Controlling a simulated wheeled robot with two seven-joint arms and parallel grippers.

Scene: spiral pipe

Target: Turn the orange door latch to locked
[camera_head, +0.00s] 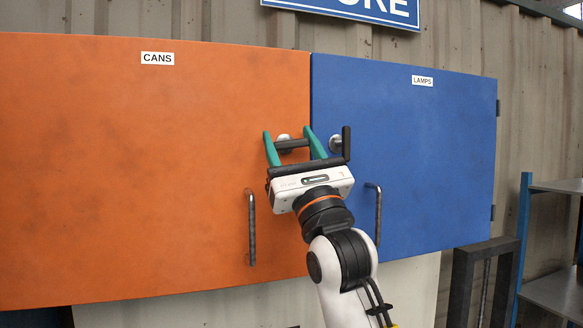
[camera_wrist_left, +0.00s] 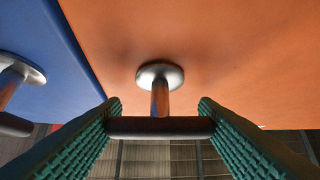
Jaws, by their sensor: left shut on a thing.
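The orange door latch is a dark bar (camera_head: 293,144) on a round silver base, near the right edge of the orange door (camera_head: 150,170). The bar lies about horizontal. My left gripper (camera_head: 287,131) is shut on the bar, with one green finger at each end of it. In the left wrist view the bar (camera_wrist_left: 160,127) spans between the ribbed fingers (camera_wrist_left: 160,112), with its stem and silver base (camera_wrist_left: 160,74) on the orange door behind. My right gripper is not in view.
The blue door (camera_head: 420,150) stands right beside the orange door, with its own latch bar (camera_head: 346,143) upright close to my gripper. Vertical door handles (camera_head: 252,228) and (camera_head: 378,213) hang below on either side of my wrist. Metal shelving (camera_head: 550,290) stands at the far right.

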